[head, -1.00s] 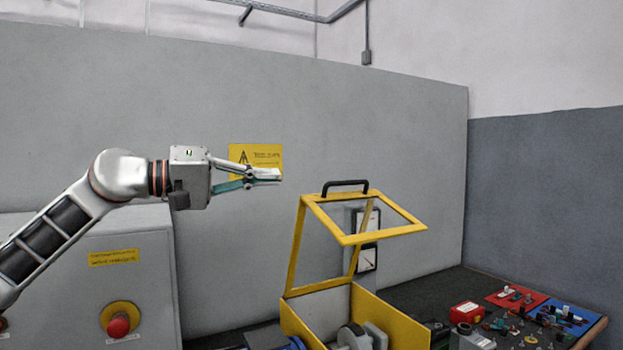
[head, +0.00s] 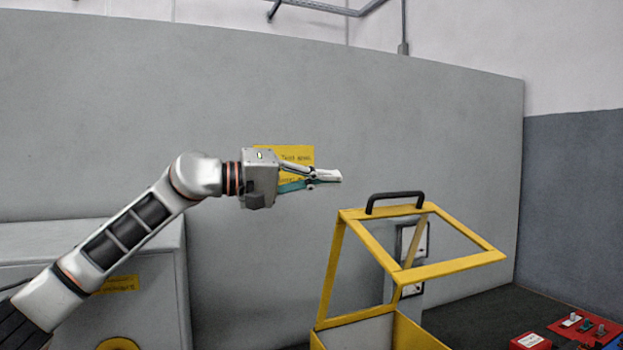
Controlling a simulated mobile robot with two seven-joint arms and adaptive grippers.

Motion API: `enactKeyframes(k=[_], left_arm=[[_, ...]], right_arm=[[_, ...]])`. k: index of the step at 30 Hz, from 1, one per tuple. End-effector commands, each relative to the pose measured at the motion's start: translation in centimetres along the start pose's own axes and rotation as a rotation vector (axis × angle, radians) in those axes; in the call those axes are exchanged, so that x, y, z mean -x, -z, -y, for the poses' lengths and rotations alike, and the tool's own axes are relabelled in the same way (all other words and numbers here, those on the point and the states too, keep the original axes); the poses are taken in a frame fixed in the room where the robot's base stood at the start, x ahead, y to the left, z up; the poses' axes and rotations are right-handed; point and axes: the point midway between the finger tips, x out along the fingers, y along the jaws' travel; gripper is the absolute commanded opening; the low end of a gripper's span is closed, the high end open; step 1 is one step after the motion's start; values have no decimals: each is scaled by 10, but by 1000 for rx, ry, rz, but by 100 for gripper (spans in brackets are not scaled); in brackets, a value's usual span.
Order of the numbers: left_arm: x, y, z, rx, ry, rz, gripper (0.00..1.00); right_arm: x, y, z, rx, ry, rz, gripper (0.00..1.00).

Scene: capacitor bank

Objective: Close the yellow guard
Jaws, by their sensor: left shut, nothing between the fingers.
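The yellow guard (head: 333,268) is an open frame standing raised above its yellow box (head: 408,336). Its top panel frame slopes down to the right, and a black handle (head: 394,199) sits on its upper edge. My left gripper (head: 338,178) is shut and empty. It points right, a little above and left of the handle in the picture, with a visible gap between them. My right gripper is not in view. The inside of the box is mostly cut off at the bottom edge.
A grey cabinet (head: 60,240) stands at the left under my left arm. A grey panel with a yellow warning sign (head: 290,153) is behind. Dials (head: 413,240) show through the guard frame. A red box (head: 530,341) and small parts lie at the lower right.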

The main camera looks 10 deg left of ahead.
Motion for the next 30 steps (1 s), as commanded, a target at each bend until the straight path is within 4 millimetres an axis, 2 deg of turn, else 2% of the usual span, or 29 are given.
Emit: enactKeyframes(k=[3,8,12,18,30], left_arm=[[-21,0,-1,1,0,2,0],[-45,0,-1,1,0,1,0],[-47,-19,0,-2,1,1,0],[-51,-35,0,-1,1,0,0],[-52,-39,2,2,1,0,0]], right_arm=[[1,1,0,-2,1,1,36],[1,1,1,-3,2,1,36],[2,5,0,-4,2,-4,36],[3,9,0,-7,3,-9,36],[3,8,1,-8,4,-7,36]])
